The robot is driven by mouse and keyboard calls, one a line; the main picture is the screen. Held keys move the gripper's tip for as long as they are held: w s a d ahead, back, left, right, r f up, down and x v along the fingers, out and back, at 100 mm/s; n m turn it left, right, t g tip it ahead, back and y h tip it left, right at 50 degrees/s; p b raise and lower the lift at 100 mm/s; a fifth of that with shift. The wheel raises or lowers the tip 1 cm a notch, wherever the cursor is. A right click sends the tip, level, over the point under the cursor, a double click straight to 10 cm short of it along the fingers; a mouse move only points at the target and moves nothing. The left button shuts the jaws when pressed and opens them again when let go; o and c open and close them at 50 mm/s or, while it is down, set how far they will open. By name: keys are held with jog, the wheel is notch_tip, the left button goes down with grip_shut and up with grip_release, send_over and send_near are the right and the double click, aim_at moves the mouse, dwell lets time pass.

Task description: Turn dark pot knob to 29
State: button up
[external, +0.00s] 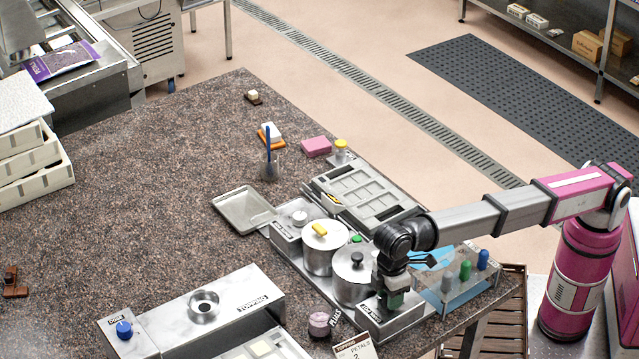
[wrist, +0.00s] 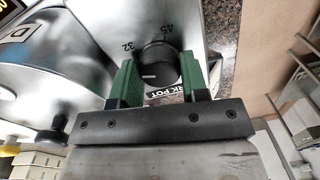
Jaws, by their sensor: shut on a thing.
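The dark pot knob (wrist: 160,62) is a round black knob with a short white mark, on a steel face in the wrist view. The mark points left in the picture, below the printed 32; a 45 is printed above the knob. My gripper (wrist: 158,79) has its green fingers shut on the knob, one on each side. A partly covered label ending in "RK POT" shows below the knob. In the external view my gripper (external: 393,298) points down at the right end of the steel unit (external: 364,322) and hides the knob there. Other scale numbers are hidden.
A steel pot with a black lid knob (external: 355,271) stands just left of my gripper, and one with a yellow lid knob (external: 326,246) beyond it. A clear rack with coloured bottles (external: 464,272) stands close on the right. The counter's left part (external: 140,215) is mostly clear.

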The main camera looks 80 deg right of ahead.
jog(key=n, duration=0.4)
jog(key=shift+n, duration=1.9)
jog(key=o, duration=0.9)
jog(key=shift+o, duration=0.2)
